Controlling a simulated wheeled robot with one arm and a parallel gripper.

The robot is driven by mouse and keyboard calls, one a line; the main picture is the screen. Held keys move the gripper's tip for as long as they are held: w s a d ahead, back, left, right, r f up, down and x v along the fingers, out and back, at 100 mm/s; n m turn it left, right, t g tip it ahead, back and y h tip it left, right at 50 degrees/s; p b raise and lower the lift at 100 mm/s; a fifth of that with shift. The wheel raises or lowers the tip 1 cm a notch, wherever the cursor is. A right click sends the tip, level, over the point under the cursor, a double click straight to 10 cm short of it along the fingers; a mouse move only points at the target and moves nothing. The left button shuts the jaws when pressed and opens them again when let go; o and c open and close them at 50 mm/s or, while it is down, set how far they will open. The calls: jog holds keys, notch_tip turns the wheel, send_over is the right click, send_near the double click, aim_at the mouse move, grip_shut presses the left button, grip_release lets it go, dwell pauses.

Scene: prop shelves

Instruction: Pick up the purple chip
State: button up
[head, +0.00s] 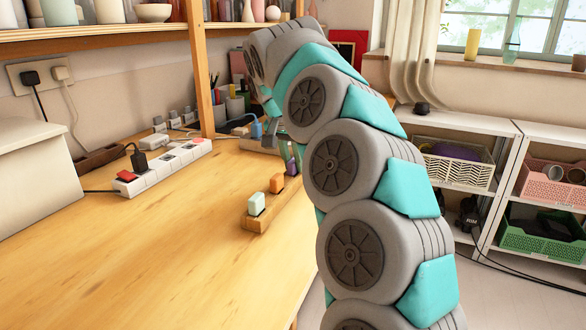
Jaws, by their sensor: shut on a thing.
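The purple chip (291,160) is a small block at the far right end of a wooden bar on the table, partly hidden by my arm. My gripper (288,150) is at the purple chip, mostly hidden behind my own arm, and is shut on it. Whether the chip still touches the wooden bar (262,221) cannot be told. A mint chip (256,204) and an orange chip (277,183) stand upright on the bar, nearer to the camera.
A white power strip (165,167) with plugs lies on the table at left. A wooden shelf post (201,75) rises behind it. The front left tabletop (150,260) is clear. White shelves with baskets (455,163) stand at right beyond my arm.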

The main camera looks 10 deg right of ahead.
grip_shut()
